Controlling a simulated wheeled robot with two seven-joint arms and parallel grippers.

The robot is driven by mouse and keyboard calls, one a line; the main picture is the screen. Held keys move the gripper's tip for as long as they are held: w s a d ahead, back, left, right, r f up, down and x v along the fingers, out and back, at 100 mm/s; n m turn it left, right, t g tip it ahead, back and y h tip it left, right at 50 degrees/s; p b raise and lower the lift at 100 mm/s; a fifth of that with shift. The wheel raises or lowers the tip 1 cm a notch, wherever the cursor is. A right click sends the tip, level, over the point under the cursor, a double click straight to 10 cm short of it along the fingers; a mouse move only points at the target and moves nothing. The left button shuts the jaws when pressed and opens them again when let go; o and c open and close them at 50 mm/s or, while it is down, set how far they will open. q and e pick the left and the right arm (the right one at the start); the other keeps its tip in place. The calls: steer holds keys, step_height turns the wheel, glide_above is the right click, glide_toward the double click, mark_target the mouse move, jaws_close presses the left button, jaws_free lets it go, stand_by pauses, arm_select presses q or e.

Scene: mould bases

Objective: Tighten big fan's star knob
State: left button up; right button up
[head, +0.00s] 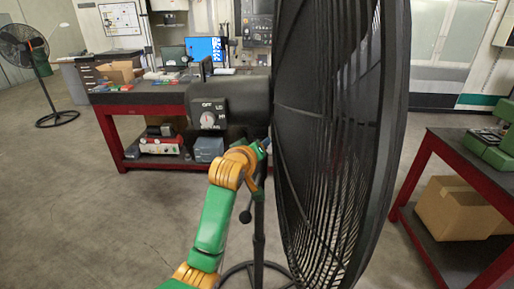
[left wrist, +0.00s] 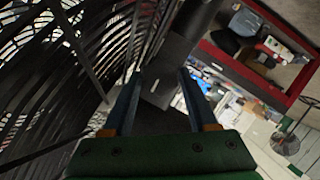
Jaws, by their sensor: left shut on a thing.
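The big fan (head: 335,130) stands close in front of me in the head view, with its black cage on the right and its motor housing (head: 235,108) with a dial to the left. My left gripper (head: 265,146) is at the fan's neck, just under the housing and beside the cage. In the left wrist view its two blue fingers (left wrist: 160,98) stand apart on either side of a dark part. The gripper is shut on the star knob there, whose shape is mostly hidden. My right gripper is in neither view.
A small dark knob on a lever (head: 245,215) hangs by the fan's pole (head: 259,230). A red workbench (head: 110,125) stands behind, another red table (head: 440,165) at the right. A second fan (head: 28,55) stands far left. The floor at left is clear.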

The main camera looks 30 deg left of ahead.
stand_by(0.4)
arm_select(q)
steer(key=o, duration=1.4)
steer(key=shift+a, duration=0.15)
